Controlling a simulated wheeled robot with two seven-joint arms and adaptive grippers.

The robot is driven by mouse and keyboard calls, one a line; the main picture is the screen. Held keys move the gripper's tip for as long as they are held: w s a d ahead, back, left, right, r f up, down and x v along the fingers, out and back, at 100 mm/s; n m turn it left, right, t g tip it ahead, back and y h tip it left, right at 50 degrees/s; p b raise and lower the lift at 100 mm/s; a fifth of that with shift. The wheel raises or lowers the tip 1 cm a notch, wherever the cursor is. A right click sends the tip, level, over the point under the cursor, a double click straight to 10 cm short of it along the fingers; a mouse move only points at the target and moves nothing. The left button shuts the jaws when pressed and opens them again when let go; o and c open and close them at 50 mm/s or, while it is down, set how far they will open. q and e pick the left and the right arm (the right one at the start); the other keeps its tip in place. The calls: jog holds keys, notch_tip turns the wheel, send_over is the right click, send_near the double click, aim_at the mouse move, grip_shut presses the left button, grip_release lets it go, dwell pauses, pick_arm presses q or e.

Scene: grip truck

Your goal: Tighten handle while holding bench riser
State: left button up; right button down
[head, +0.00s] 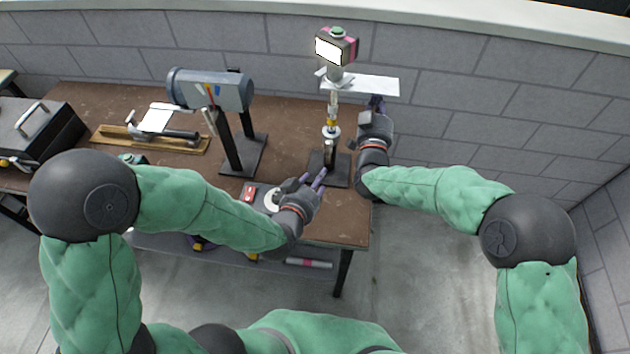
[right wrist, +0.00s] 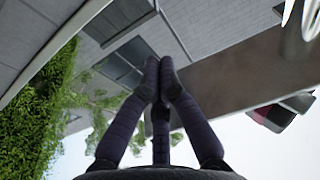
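A slim stand that looks like the bench riser has a black base plate (head: 338,176) on the bench's right end. Its upright post (head: 331,118) has yellow and metal fittings, and a lit lamp (head: 337,47) is at its top. Which fitting is the handle is too small to tell. My left gripper (head: 314,180) is open in front of the base, its purple fingers apart; contact with the stand cannot be told. My right gripper (head: 376,103) is right of the post, just below a white sheet, fingers pointing up. In the right wrist view its fingertips (right wrist: 158,72) meet, with nothing seen between them.
The brown bench (head: 290,120) stands against a grey block wall. A grey cylinder on a black stand (head: 245,155), a wooden board with tools (head: 150,138) and a dark toolbox (head: 38,130) are to the left. The white sheet (head: 372,86) juts right under the lamp. Floor right of the bench is clear.

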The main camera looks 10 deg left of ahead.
pick_arm(q)
jog(key=shift+f+b, duration=1.1)
jog(key=shift+f, duration=0.1)
pick_arm(e)
jog(key=shift+f, duration=1.25)
pick_arm(q)
jog(key=shift+r+p, duration=0.85)
jog(key=shift+r, duration=0.05)
pick_arm(e)
jog(key=r+v, duration=0.2)
jog(key=v, duration=1)
jog(key=shift+s+r, duration=0.3)
jog(key=shift+s, duration=0.4)
